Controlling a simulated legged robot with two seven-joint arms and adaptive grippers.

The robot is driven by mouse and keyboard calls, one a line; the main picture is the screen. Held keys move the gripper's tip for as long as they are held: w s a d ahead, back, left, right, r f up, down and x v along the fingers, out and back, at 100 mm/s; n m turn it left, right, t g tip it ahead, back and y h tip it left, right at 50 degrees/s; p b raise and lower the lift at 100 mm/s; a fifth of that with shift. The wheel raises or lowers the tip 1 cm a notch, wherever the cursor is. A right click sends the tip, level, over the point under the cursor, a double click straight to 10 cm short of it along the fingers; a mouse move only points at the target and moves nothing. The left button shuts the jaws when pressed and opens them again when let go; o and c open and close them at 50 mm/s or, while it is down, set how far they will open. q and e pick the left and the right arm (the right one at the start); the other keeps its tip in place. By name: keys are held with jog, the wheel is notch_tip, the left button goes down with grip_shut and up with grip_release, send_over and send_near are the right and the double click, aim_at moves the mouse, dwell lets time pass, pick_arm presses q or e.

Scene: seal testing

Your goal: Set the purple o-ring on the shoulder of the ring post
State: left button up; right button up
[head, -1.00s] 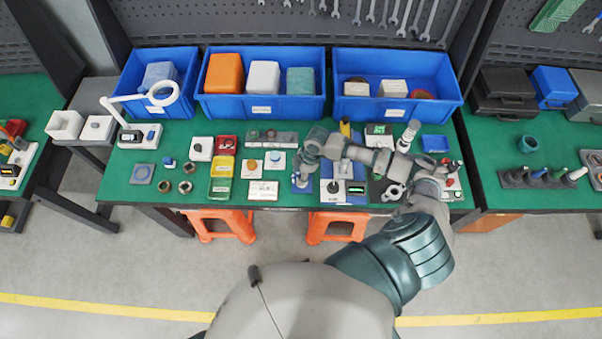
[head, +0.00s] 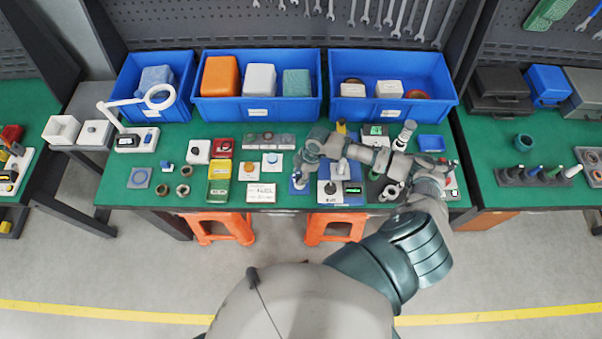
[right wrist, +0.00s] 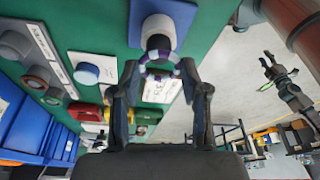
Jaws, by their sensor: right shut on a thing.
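My right gripper (head: 299,179) is over the blue-based ring post (head: 299,188) near the table's front edge. In the right wrist view, the right gripper (right wrist: 160,70) is shut on the purple o-ring (right wrist: 160,73), which looks purple and white. The ring is between the fingertips at the post's dark tip; I cannot tell whether it is around the tip. The post's pale shoulder (right wrist: 158,27) shows behind, on its blue base (right wrist: 183,14), apart from the ring. What looks like my left gripper (right wrist: 279,72) is open and empty, away from the table; it is outside the head view.
A white device on a blue plate (head: 325,196) stands just right of the post. Blue bins (head: 260,110) line the back. Bare green table (head: 110,180) shows at the far left.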

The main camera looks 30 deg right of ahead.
jog(key=shift+d, duration=0.25)
jog(key=shift+d+p, duration=0.25)
jog(key=shift+p, duration=0.1)
jog(key=shift+a, duration=0.25)
jog(key=shift+d+f, duration=0.2)
jog(key=shift+f, duration=0.05)
dwell(0.4)
jog(key=shift+a+f+b, duration=0.1)
jog(key=shift+f+b, duration=0.2)
jog(key=shift+f, duration=0.05)
jog(key=o, duration=0.9)
jog(key=shift+o, duration=0.2)
